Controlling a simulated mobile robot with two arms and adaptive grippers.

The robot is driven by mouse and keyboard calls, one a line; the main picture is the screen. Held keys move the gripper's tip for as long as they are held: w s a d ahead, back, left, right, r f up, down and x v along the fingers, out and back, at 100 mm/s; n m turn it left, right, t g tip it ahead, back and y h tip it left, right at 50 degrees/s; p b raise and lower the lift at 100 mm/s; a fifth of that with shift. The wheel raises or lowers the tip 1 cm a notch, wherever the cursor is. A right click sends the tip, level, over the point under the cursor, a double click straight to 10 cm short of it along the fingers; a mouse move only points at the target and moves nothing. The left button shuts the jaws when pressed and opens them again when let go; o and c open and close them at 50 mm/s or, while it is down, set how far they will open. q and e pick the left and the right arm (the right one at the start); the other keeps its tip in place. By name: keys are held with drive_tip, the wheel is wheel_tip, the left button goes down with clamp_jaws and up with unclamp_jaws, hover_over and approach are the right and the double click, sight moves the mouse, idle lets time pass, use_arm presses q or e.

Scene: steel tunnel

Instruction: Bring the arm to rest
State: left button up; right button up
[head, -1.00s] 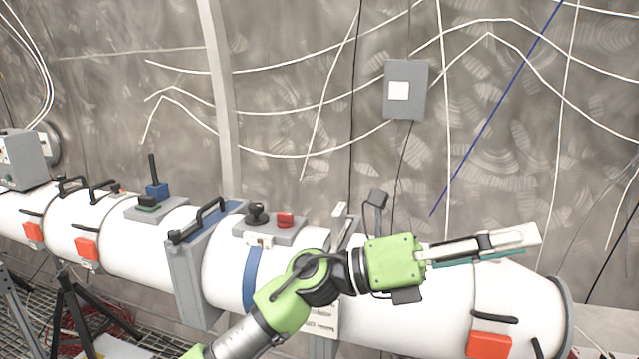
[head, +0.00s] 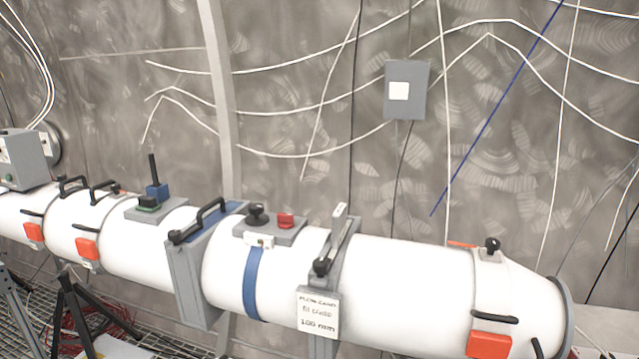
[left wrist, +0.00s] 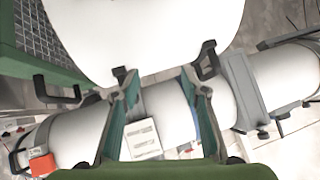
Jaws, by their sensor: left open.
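My left gripper (left wrist: 160,88) shows only in the left wrist view. Its two fingers are spread apart with nothing between the tips. The white pipe (left wrist: 168,115) lies behind the fingers, and a white sign card (left wrist: 144,138) on it shows between them. No arm shows in the head view. My right gripper is in neither view.
The white pipe (head: 400,275) runs across the head view, with a grey clamp (head: 188,275), a control box with a black knob and red button (head: 285,221), and an orange block (head: 489,345). A grey wall box (head: 406,90) hangs behind. Black stands are at lower left.

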use_arm(q)
drive_tip(key=s+a+f+n+g, duration=0.1)
drive_tip(key=s+a+f+g, duration=0.2)
drive_tip(key=s, duration=0.7)
drive_tip(key=s+a+f+n+g, duration=0.15)
drive_tip(key=s+f+g, duration=0.3)
drive_tip(key=s, duration=0.55)
wheel_tip(320, 180, down, 27)
drive_tip(key=s, duration=0.1)
drive_tip(key=s+a+f+g, duration=0.1)
drive_tip(key=s+a+f, duration=0.2)
drive_tip(key=s+f, duration=1.3)
drive_tip(key=shift+s+g+y, duration=0.3)
drive_tip(key=shift+s+g, duration=0.05)
drive_tip(key=shift+s, duration=0.3)
drive_tip(key=shift+m, duration=0.25)
